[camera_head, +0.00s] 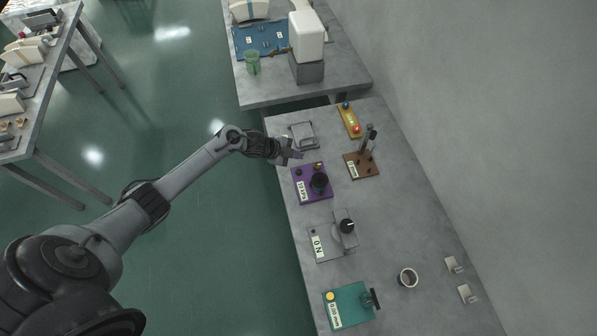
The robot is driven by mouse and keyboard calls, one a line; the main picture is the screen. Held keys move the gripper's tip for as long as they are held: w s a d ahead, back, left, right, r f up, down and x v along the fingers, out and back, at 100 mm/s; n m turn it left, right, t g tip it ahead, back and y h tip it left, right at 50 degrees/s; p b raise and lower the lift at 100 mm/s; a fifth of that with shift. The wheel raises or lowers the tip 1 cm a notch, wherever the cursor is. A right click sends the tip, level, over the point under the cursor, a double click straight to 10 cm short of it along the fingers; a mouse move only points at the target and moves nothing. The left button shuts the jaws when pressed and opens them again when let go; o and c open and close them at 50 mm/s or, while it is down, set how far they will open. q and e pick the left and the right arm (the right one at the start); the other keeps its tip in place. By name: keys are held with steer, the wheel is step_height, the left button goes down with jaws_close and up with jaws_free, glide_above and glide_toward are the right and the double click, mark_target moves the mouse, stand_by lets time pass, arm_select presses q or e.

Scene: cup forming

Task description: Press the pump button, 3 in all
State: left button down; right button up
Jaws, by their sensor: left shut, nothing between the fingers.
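A purple device (312,193) sits near the left edge of the grey bench and carries a white label that seems to read in kPa. On it are a round black part (319,183), a small brass-coloured part (318,166) and a small dark knob (299,171). I cannot tell for sure which of these is the pump button. My left gripper (299,154) is shut and empty, just beyond the purple device's far edge. Contact with the device cannot be made out. My right gripper is not in view.
A grey block (302,134) stands just beyond the gripper. A brown-based stand (362,165) and a yellow bar with coloured lights (349,120) are to the right. A grey device (333,242), a teal device (348,306) and a cup (408,278) are nearer. The bench's right middle is clear.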

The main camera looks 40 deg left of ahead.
arm_select(q)
steer(key=shift+f, duration=0.1)
steer(key=b, duration=0.6)
glide_above(297, 172)
step_height(297, 172, down, 6)
steer(key=shift+s+f, duration=0.1)
steer(key=shift+f, duration=0.15)
steer(key=shift+f+b, duration=0.95)
steer(key=shift+f, duration=0.1)
steer(key=shift+f, duration=0.1)
stand_by(1.0)
steer(key=shift+f+b, duration=0.3)
steer(key=shift+f, duration=0.05)
